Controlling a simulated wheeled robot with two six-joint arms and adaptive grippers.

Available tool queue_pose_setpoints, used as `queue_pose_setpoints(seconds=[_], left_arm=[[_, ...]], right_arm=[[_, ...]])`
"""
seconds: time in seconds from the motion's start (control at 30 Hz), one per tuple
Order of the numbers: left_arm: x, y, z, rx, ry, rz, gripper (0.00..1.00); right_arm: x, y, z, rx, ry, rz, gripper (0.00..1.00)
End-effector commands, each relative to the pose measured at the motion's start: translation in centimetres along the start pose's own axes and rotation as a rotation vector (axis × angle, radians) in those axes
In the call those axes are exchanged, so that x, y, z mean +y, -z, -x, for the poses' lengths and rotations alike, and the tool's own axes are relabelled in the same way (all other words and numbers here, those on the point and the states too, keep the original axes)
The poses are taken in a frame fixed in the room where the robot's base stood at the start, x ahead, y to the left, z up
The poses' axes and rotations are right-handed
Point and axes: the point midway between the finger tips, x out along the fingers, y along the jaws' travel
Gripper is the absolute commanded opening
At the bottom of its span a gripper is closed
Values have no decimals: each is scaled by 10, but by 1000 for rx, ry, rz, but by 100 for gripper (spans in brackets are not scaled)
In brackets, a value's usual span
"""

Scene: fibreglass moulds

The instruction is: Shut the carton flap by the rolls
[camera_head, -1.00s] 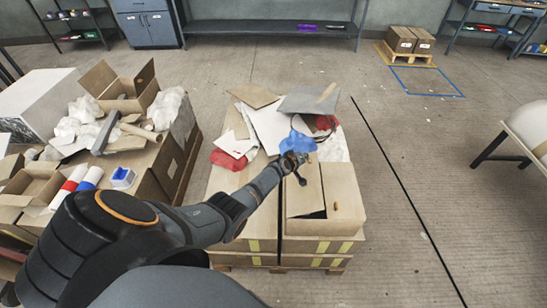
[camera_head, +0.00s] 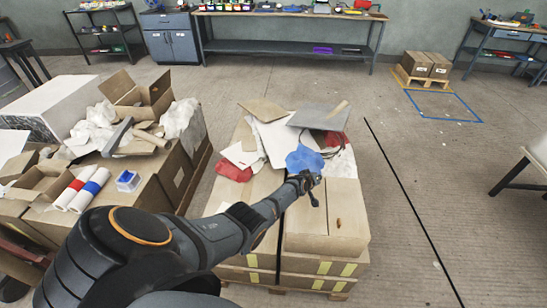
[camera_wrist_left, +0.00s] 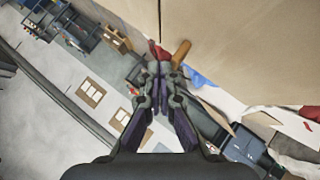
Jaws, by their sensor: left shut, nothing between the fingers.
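A carton (camera_head: 330,243) sits on the middle stack. Its top flap (camera_head: 349,197), with a small brown tab (camera_head: 338,223), now looks flat and shut. The red-banded roll (camera_head: 70,192) and blue-banded roll (camera_head: 91,189) lie on the left stack, beside another carton (camera_head: 38,184) that is open. My left gripper (camera_head: 315,198) is shut and empty, over the left part of the middle carton's top. In the wrist view, its closed fingertips (camera_wrist_left: 160,57) are near the tab (camera_wrist_left: 181,53) and a large cardboard face (camera_wrist_left: 245,45). I cannot tell whether they touch. My right gripper is out of view.
Loose sheets, a blue cloth (camera_head: 304,158) and a red bag (camera_head: 232,170) lie behind the carton. The left stack holds another open box (camera_head: 135,95) and white wrapping. Open floor (camera_head: 440,180) lies to the right, with a chair or table at the edge.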

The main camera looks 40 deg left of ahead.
Motion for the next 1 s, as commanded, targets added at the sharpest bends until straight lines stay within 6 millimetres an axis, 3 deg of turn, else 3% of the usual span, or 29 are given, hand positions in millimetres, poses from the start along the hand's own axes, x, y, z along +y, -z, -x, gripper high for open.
queue_pose_setpoints(seconds=[0.67,0.77,0.93,1.0], left_arm=[[-1,-2,-2,0,0,0,0],[6,5,4,0,-1,0,0],[33,34,25,-1,-3,-2,0],[36,28,38,-5,0,-3,0]], right_arm=[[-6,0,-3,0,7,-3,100],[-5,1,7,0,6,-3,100],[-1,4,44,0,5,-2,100],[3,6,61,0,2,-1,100]])
